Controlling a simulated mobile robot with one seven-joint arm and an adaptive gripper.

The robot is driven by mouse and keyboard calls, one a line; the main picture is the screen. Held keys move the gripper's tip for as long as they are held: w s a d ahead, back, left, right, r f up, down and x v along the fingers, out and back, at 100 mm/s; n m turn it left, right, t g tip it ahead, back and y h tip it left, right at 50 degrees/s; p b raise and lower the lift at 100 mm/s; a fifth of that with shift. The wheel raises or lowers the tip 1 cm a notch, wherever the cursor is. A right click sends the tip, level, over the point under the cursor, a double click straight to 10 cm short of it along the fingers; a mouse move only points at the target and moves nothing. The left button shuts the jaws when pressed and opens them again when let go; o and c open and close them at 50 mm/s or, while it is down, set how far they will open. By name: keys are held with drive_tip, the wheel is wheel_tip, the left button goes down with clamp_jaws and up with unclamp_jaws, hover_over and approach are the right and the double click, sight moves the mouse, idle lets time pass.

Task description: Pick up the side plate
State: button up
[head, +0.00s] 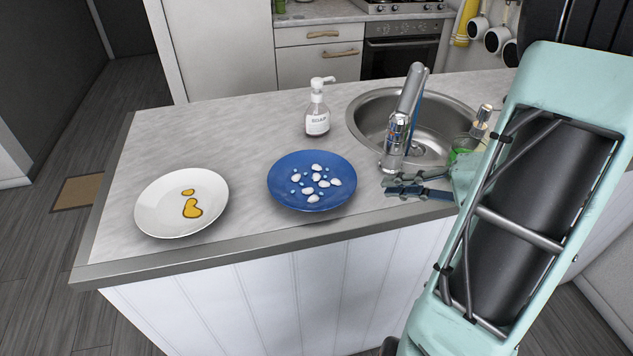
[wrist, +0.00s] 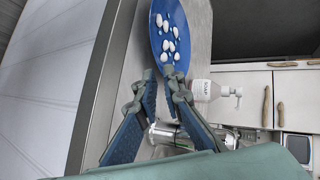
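Two plates lie flat on the counter, and I cannot tell by look alone which is the side plate. A blue plate (head: 338,168) with white and light-blue pebble-like spots is in the middle of the head view. A white plate (head: 158,210) with a yellow pattern is to its left. My gripper (head: 386,187) is right of the blue plate, apart from it, with its fingers pointing left. In the wrist view the blue plate (wrist: 184,50) is beyond my fingertips (wrist: 159,77), which have a small empty gap between them.
A soap bottle (head: 317,115) stands behind the blue plate. A tall tap (head: 399,130) rises just behind my gripper, in front of the round sink (head: 362,118). The counter's front edge (head: 250,236) runs close below both plates. Bare counter (head: 215,135) lies behind them.

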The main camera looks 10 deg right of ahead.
sight(353, 187)
drive_tip(key=shift+w+a+f, duration=0.15)
drive_tip(key=shift+w+f, duration=0.1)
drive_tip(key=shift+f, duration=0.05)
drive_tip(key=x, duration=0.5)
drive_tip(key=shift+a+p, duration=0.1)
drive_tip(key=shift+p, duration=0.2)
drive_tip(key=shift+p+x, duration=0.35)
drive_tip(key=shift+x, duration=2)
clamp_jaws()
drive_tip(key=shift+w, duration=0.1)
